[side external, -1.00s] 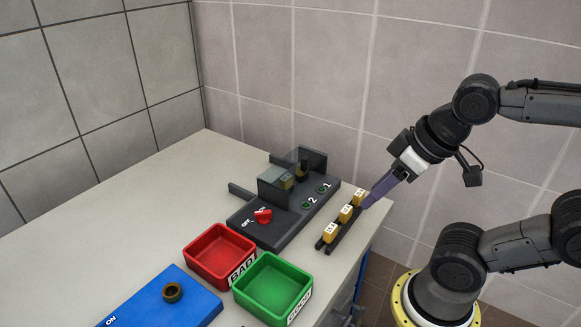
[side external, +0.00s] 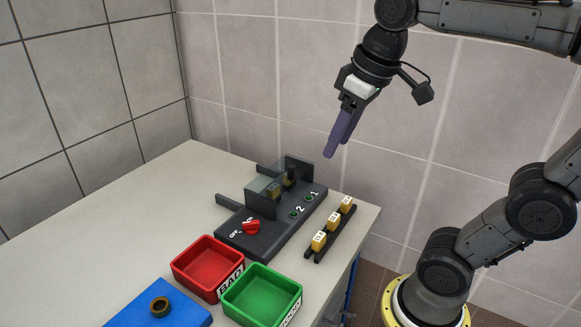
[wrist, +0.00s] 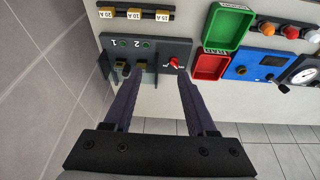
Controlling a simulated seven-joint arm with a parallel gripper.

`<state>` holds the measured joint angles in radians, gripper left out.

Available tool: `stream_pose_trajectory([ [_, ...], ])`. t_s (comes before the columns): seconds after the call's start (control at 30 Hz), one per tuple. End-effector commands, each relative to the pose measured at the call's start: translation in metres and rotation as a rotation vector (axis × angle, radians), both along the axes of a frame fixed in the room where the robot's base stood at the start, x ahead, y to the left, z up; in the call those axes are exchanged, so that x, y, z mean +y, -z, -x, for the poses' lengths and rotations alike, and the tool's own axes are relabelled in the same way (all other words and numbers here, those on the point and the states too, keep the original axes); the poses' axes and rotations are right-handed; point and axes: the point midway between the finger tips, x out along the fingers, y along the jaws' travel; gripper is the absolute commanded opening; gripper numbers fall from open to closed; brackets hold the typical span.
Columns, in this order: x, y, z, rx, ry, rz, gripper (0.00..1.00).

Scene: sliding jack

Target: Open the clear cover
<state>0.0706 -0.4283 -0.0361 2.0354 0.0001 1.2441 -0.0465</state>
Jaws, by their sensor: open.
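The clear cover (side external: 263,186) is a see-through box-like piece on the dark grey jack device (side external: 262,232), at its back edge. A brass-coloured part shows behind or inside it. A second clear panel (side external: 299,168) stands further along the device, beside a dark upright part. My gripper (side external: 333,150) is open and empty, pointing down in the air above and right of the device's far end. In the wrist view the device (wrist: 170,47) lies between and beyond my fingers (wrist: 157,78); the cover's edges are hard to make out there.
A rack with several yellow labelled blocks (side external: 319,241) stands right of the device. A red switch (side external: 251,225) sits on its near end. A red bin (side external: 207,266), a green bin (side external: 262,296) and a blue box (side external: 180,312) stand nearer. The tiled wall rises close behind.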

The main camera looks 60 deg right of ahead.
Motion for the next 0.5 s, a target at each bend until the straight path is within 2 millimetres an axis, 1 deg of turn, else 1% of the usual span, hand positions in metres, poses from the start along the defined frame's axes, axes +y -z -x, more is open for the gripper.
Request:
stream_pose_trajectory([
  [0.03,-0.006,-0.007,-0.017,0.031,0.016,-0.002,0.57],
  [0.1,-0.015,-0.015,-0.039,0.068,0.036,-0.004,0.57],
  [0.23,-0.034,-0.020,-0.079,0.140,0.075,-0.012,0.57],
  [0.3,-0.046,-0.018,-0.101,0.176,0.097,-0.018,0.57],
  [0.37,-0.057,-0.013,-0.118,0.205,0.117,-0.024,0.57],
  [0.4,-0.064,-0.009,-0.128,0.223,0.129,-0.028,0.57],
  [0.5,-0.081,0.005,-0.150,0.257,0.157,-0.037,0.57],
])
